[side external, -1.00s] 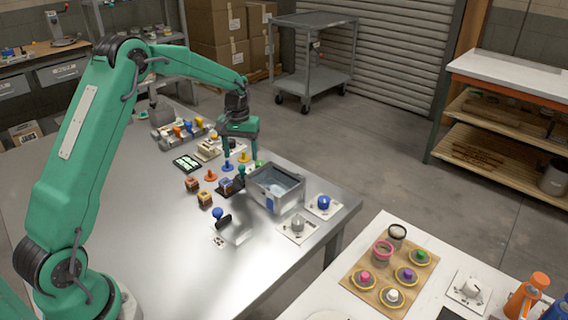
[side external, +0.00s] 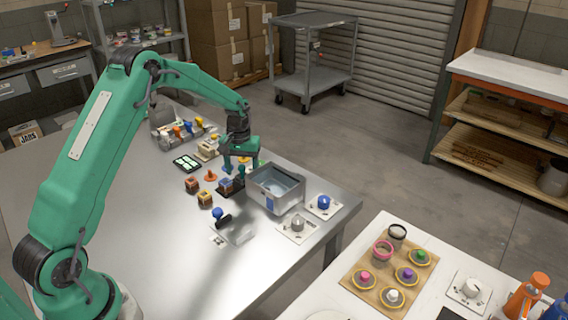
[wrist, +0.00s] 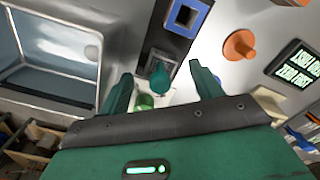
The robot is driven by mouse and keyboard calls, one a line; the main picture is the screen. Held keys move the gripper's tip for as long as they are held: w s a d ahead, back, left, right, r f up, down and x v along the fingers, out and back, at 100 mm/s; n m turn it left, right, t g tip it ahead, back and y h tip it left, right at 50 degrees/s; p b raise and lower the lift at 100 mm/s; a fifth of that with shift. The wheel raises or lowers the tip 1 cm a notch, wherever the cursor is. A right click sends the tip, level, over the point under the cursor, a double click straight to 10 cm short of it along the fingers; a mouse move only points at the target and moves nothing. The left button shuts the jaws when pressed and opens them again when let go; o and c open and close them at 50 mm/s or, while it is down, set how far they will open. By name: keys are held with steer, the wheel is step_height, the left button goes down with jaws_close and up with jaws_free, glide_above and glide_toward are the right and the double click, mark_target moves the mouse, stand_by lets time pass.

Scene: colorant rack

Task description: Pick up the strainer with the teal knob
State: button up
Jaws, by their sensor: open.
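The strainer with the teal knob (wrist: 160,70) shows in the wrist view between my two fingers, at the end of a dark rack (wrist: 168,42). Its teal knob (side external: 241,171) also shows in the side view, just below my gripper. My gripper (wrist: 161,74) is open, with one finger on each side of the knob; I cannot tell whether either finger touches it. In the side view my gripper (side external: 235,163) points down just left of a metal bin. The strainer's lower part is mostly hidden.
The grey metal bin (side external: 262,194) stands close to the right. A green knob (wrist: 145,102) lies close behind the teal one. An orange-knobbed piece (wrist: 239,46) and a lit display (wrist: 295,66) are near. The table's front left is clear.

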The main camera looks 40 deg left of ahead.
mark_target(242, 165)
steer(key=shift+f, duration=0.7)
steer(key=c, duration=1)
steer(key=shift+r, duration=0.15)
steer(key=shift+r, duration=4.9)
